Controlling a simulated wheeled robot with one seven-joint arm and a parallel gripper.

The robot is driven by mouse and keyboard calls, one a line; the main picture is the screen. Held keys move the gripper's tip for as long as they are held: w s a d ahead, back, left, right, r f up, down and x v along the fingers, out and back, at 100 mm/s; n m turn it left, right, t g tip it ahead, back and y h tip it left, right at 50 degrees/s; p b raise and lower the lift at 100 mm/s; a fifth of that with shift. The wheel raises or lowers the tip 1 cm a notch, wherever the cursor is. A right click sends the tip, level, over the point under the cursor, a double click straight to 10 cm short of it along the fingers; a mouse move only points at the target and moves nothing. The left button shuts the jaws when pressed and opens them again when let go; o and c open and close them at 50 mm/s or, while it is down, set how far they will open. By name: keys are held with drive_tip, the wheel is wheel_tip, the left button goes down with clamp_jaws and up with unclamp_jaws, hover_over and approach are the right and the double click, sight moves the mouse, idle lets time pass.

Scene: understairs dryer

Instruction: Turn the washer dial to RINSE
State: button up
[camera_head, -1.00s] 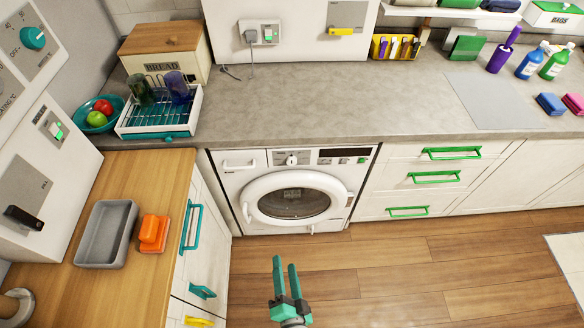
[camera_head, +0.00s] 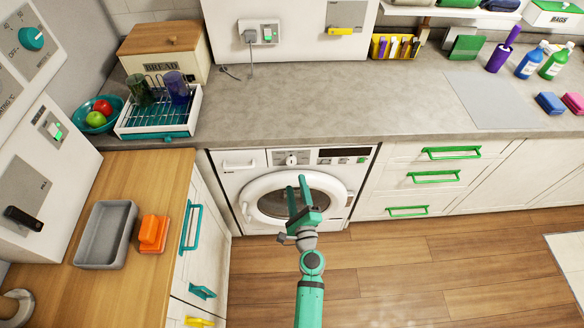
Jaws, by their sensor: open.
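The white washer (camera_head: 230,183) stands under the grey counter in the middle of the head view. Its dial (camera_head: 291,160) is a small round knob on the top panel, left of the dark display. The markings around the dial are too small to read. My gripper (camera_head: 297,184) is green and open, with empty space between its fingers. In the picture it overlaps the round door (camera_head: 259,187), with its fingertips just below the dial. I see no contact with the dial. My gripper and wrist hide part of the door.
A wooden counter (camera_head: 137,210) stands to the left, with a teal cupboard handle (camera_head: 192,227) on its front. Drawers with green handles (camera_head: 435,177) are right of the washer. The wooden floor (camera_head: 430,280) before the washer is clear.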

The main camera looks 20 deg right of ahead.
sight(291, 163)
drive_tip(key=w, duration=0.3)
drive_tip(key=w+d, duration=0.1)
drive_tip(key=w, duration=0.4)
drive_tip(key=shift+w+d, duration=0.2)
drive_tip(key=shift+w, duration=0.15)
drive_tip(key=c, duration=1.1)
